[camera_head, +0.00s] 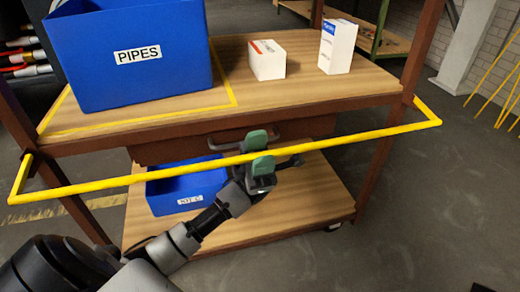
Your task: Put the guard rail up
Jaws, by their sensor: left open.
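The yellow guard rail (350,138) runs across the front of a wooden-topped cart with a brown frame (318,100). Its bent ends meet the two front posts. It sits below the front edge of the upper shelf and stands out in front of the cart. My left gripper (259,153) reaches in from the lower left. Its green fingertips are open, one above and one below the rail in the picture, and the rail passes between them. I cannot tell whether either finger touches it. My right gripper is not in view.
A blue bin labelled PIPES (140,60) and two white boxes, one lower (267,60) and one taller (338,47), stand on the upper shelf. A drawer handle (285,130) lies behind the rail. Another blue bin (185,185) sits on the lower shelf.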

